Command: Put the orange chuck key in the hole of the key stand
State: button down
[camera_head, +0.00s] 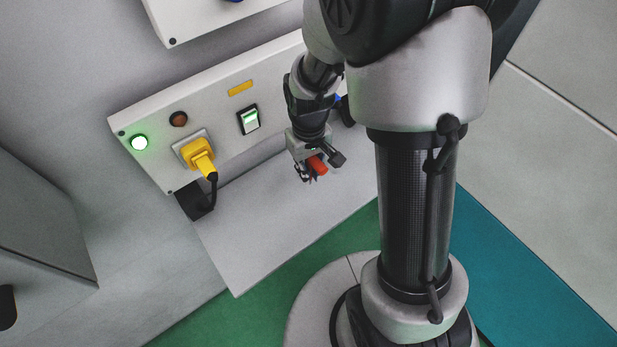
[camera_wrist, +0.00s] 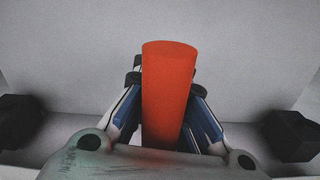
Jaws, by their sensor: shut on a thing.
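The orange chuck key (camera_wrist: 168,95) is an orange-red cylinder in the middle of the wrist view, between the two fingers. In the head view only a short piece of the orange chuck key (camera_head: 317,166) shows at the fingertips. My gripper (camera_head: 318,168) is shut on it and holds it over the grey shelf; the height of the gap below cannot be told. The fingers of my gripper (camera_wrist: 166,120) show on both sides of the key in the wrist view. The key's far end is hidden. I cannot make out the key stand or its hole in either view.
A wall panel (camera_head: 150,148) with a green light, a yellow plug (camera_head: 199,157) with a black cable, and a switch (camera_head: 249,119) stands behind the shelf (camera_head: 265,220). The shelf's left and front are clear. Two dark blocks (camera_wrist: 18,122) (camera_wrist: 291,135) flank the wrist view.

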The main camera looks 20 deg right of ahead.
jog(key=shift+f+b, duration=0.5)
jog(key=shift+f, duration=1.3)
jog(key=shift+f, duration=0.15)
jog(key=c, duration=1.6)
grip_release()
jog(key=shift+c, duration=0.2)
